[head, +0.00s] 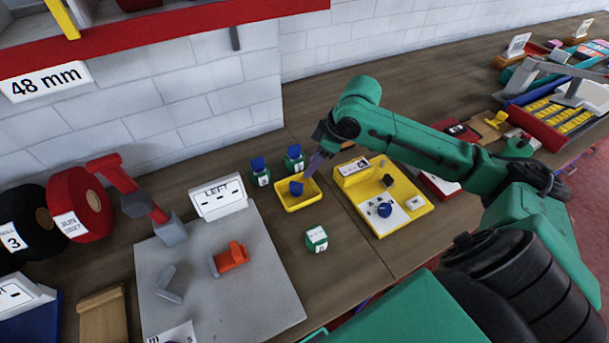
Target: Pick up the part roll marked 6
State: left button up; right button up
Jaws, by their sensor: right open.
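I cannot read a 6 on any roll. A black roll (22,230) with a label marked 3 stands at the far left. A red roll (82,203) beside it has a label that seems to read JUN 2027. My right gripper (312,166) is open and points down over the right part of a small yellow tray (306,203), close to a blue-topped piece (296,188) in it. I cannot tell whether they touch. Both rolls are far to the left of this gripper. My left gripper is not in view.
Two blue-capped bottles (260,175) stand behind the tray; a white-and-green block (317,238) is in front. A yellow device (385,205) is to the right. A grey plate (220,290) holds an orange part (230,258). A red-edged shelf (150,35) hangs above.

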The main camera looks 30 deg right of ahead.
aim_at(316, 235)
jog(key=k, duration=1.5)
